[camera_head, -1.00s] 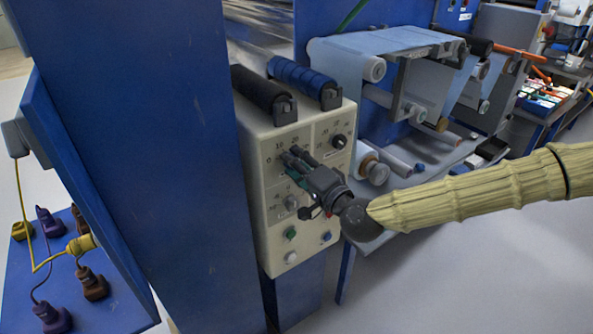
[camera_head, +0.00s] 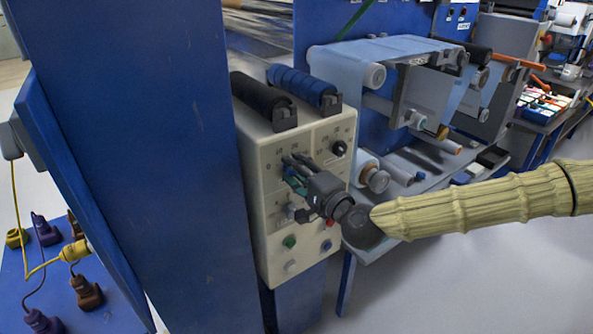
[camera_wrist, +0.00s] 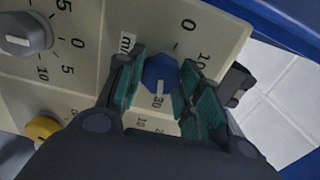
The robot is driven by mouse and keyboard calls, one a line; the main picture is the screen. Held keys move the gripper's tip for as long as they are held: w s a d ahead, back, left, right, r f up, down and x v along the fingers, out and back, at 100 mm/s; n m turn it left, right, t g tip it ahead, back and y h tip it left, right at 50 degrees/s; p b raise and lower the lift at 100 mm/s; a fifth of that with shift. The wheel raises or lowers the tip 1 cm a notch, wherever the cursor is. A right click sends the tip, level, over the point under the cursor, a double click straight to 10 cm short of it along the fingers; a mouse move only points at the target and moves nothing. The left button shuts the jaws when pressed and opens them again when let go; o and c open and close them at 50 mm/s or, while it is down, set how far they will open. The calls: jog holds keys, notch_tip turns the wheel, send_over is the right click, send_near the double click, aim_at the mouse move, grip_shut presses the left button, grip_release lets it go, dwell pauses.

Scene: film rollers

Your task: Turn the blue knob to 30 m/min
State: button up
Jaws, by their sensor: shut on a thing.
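The blue knob (camera_wrist: 158,74) sits between the two teal-padded fingers of my gripper (camera_wrist: 160,84) in the wrist view. The fingers are shut on it from both sides. A small light mark shows at the knob's lower edge, close to the printed 30. Part of the scale is covered by my fingers and hand. In the head view my gripper (camera_head: 292,166) is against the upper left of the beige control panel (camera_head: 262,200), and the knob is hidden behind the fingers.
The wrist view shows a grey knob (camera_wrist: 25,36) and a yellow knob (camera_wrist: 43,129) to the left. In the head view a black knob (camera_head: 339,148) is right of my gripper, and a green button (camera_head: 289,242) is below. A blue column (camera_head: 165,160) stands close on the left.

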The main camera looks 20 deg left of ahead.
jog(key=o, duration=1)
jog(key=shift+d, duration=0.1)
jog(key=shift+o, duration=0.2)
jog(key=v, duration=1.2)
jog(key=s+d+f+n+g+h, duration=0.1)
jog(key=s+d+f+g+h, duration=0.3)
jog(key=f, duration=0.8)
jog(key=s+d+f+n+g, duration=0.1)
jog(key=s+f, duration=0.5)
jog(key=f, duration=0.5)
jog(key=s+d+f+n+g+h, duration=0.25)
jog(key=s+f, duration=0.35)
jog(key=f, duration=0.6)
jog(key=s+d+f+g+h, duration=0.1)
jog(key=s+d+f, duration=0.3)
jog(key=d, duration=0.4)
jog(key=s+d+f+n+g+h, duration=0.1)
jog(key=s+d+f+h, duration=0.3)
jog(key=d, duration=0.4)
jog(key=s+d+f+n+g+h, duration=0.1)
jog(key=s+d+f, duration=0.3)
jog(key=d, duration=0.5)
jog(key=shift+s+f+h, duration=0.15)
jog(key=shift+s+h, duration=0.55)
jog(key=shift+h, duration=0.15)
